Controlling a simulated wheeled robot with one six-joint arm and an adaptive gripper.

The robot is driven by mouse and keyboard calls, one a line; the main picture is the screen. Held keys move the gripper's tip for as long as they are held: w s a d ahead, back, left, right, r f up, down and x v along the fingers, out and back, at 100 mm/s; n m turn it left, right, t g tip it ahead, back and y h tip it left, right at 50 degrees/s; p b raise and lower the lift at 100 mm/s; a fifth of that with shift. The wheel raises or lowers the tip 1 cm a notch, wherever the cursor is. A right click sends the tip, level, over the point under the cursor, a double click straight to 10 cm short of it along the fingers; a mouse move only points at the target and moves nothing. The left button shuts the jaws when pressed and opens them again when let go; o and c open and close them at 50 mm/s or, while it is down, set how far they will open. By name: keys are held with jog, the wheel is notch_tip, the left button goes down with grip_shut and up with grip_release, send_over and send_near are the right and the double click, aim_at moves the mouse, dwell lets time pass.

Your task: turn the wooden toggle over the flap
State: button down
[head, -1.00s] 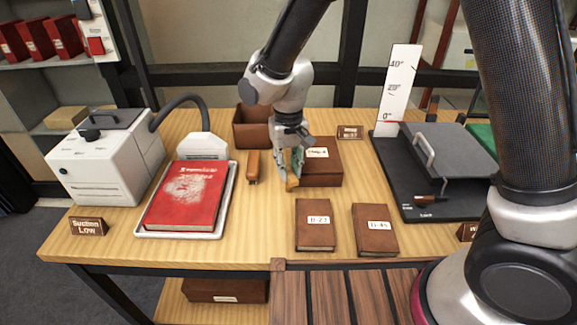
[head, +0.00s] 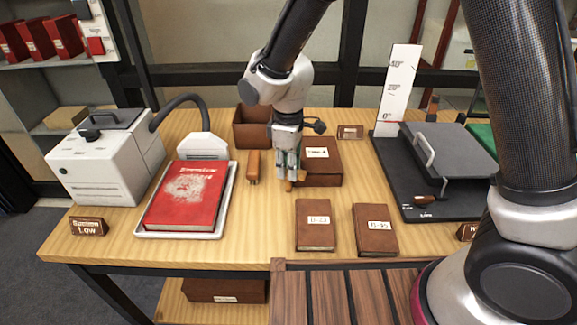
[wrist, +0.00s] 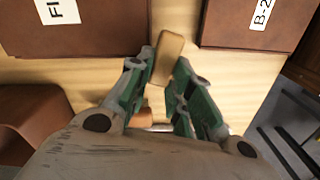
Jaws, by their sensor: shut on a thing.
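The brown archival box (head: 324,172) with a white label stands mid-table; it is also at the upper left of the wrist view (wrist: 95,38). The wooden toggle (wrist: 168,56) is a short light-wood piece at the box's edge, with its tip just visible in the head view (head: 289,187). My gripper (head: 288,178) points down at the box's left side. Its green-padded fingers (wrist: 163,85) are shut on the toggle, one on each side. The flap cannot be made out clearly, and the fingers hide much of the toggle in the head view.
Two brown labelled cases (head: 314,222) (head: 375,228) lie in front. A wooden-handled tool (head: 253,167) and an open brown bin (head: 251,128) are left of and behind my gripper. A red book (head: 188,196) lies in a tray, left; a dark stand (head: 440,155) is right.

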jog(key=n, duration=1.2)
dwell(0.7)
jog(key=c, duration=1.3)
grip_release()
notch_tip(320, 180, up, 12)
jog(key=shift+r, duration=0.1)
